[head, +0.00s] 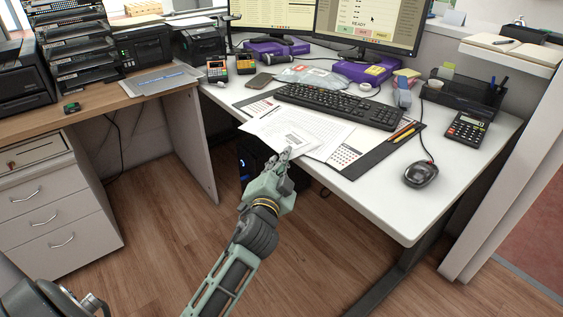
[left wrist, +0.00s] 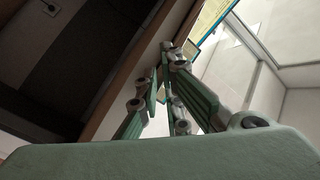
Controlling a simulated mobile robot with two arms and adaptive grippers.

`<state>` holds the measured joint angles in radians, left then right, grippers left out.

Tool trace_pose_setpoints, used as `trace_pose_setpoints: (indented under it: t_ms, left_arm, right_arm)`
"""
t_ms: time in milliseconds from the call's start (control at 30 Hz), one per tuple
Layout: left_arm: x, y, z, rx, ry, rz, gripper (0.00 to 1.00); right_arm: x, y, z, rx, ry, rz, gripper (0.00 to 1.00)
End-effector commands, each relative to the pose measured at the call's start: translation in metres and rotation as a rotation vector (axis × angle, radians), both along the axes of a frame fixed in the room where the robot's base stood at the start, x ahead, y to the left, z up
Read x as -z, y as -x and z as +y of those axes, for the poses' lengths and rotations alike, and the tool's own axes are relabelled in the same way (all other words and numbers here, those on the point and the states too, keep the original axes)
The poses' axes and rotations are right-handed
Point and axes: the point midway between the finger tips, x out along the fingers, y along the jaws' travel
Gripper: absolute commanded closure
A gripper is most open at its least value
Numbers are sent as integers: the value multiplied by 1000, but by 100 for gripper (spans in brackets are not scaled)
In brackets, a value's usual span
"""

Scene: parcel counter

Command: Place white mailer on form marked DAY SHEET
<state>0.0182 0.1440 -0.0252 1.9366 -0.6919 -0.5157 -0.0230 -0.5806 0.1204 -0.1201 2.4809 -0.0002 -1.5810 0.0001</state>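The white mailer (head: 272,130) is a flat white piece with a printed label, at the front left edge of the white desk. It overlaps a printed sheet (head: 318,128), likely the form; its heading is too small to read. My left gripper (head: 285,154) is at the mailer's near edge, by the label, and looks shut on it. In the left wrist view the green fingers (left wrist: 168,58) come close together at their tips; the mailer is not clearly seen there. My right gripper is not in view.
A dark desk pad (head: 375,156) with calendar pages lies under the papers. A black keyboard (head: 340,104) stands behind them, with pencils (head: 403,132) and a mouse (head: 420,174) to the right. The desk's front right corner is clear. A wooden counter with printers stands at left.

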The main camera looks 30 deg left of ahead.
Motion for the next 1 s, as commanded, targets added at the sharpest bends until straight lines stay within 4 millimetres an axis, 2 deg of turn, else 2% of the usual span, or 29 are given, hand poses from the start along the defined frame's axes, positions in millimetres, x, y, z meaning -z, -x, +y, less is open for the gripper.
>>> trace_pose_setpoints:
  t_ms: [33,167,433,567,667,1000]
  left_arm:
    - [-1,0,0,0,0,-1,87]
    - [-1,0,0,1,-1,-2,77]
    - [-2,0,0,1,-1,-3,77]
    - [-1,8,-3,1,1,-2,77]
    - [0,22,-7,1,2,-1,77]
    - [0,90,-27,0,2,-1,77]
  right_arm:
    - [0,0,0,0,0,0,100]
    - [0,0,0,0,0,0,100]
    - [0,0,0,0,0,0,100]
    - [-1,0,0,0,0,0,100]
    - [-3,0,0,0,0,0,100]
    - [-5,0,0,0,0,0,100]
